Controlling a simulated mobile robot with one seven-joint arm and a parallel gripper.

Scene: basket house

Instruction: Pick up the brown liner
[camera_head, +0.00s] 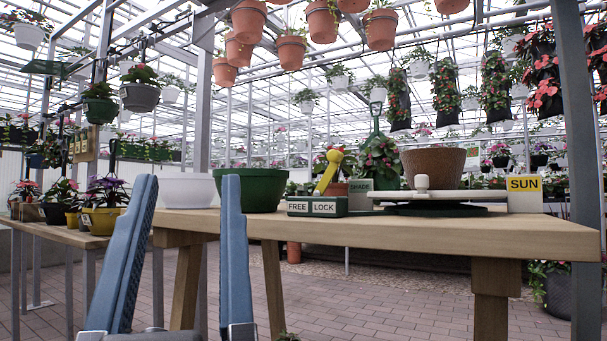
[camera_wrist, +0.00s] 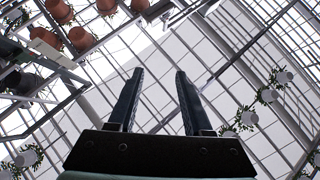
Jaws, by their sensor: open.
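The brown liner (camera_head: 433,168) is a bowl-shaped, rough brown piece near the right of the wooden table. It sits above a white disc (camera_head: 430,196) on a dark green base; whether it touches the disc is hard to tell. My gripper (camera_head: 190,180) is in front of the table's left part in the head view, its two blue fingers upright, apart and empty. In the wrist view my gripper (camera_wrist: 154,75) points up at the glass roof with nothing between the fingers. The liner is not in the wrist view.
A grey post (camera_head: 580,150) rises at right.

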